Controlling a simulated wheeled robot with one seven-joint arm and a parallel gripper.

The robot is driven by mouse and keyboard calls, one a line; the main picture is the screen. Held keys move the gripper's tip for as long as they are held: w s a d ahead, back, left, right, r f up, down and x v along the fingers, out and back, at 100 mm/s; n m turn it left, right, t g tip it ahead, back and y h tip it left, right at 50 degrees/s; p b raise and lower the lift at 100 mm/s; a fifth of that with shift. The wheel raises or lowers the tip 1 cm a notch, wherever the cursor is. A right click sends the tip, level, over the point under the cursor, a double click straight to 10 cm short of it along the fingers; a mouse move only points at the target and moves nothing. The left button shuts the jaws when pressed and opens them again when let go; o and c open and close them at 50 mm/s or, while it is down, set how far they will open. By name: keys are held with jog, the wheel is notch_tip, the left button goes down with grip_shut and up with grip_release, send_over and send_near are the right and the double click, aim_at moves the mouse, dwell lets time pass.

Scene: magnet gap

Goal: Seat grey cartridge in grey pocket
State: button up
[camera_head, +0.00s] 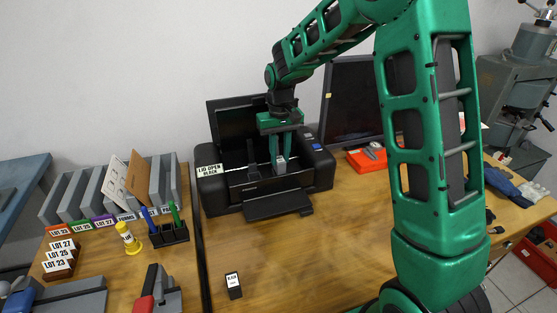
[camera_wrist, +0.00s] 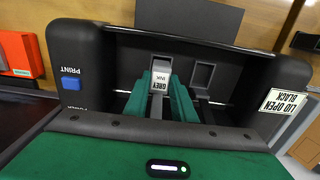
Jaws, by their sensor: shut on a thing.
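The grey cartridge (camera_wrist: 160,76) has a light face lettered GREY INK. My gripper (camera_wrist: 161,86) is shut on it, one green finger on each side. In the head view the cartridge (camera_head: 281,165) is low between the fingers of my gripper (camera_head: 281,158), inside the open black printer (camera_head: 225,190). In the wrist view an empty dark pocket (camera_wrist: 203,76) with a grey rim is just right of the cartridge. The place behind the cartridge is hidden by it. I cannot tell whether the cartridge touches or sits in a pocket there.
The raised lid (camera_head: 235,122) stands behind, and the printer's side walls flank the fingers. A black cartridge (camera_head: 233,285) stands on the table in front. A pen holder (camera_head: 169,234) and yellow piece (camera_head: 129,238) are at left, a red box (camera_head: 367,159) at right. The front table is mostly clear.

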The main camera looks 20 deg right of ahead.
aim_at(280, 160)
jog(key=shift+f, duration=0.85)
grip_shut()
jog(key=o, duration=0.9)
grip_release()
notch_tip(280, 160, up, 11)
jog(key=shift+o, duration=0.5)
jog(key=shift+r, duration=0.5)
jog(key=f+t, duration=0.1)
jog(key=f, duration=0.3)
jog(key=f+t, duration=0.1)
jog(key=f, duration=0.3)
jog(key=s+f+t, duration=0.1)
jog(key=f, duration=0.3)
jog(key=shift+f, duration=0.2)
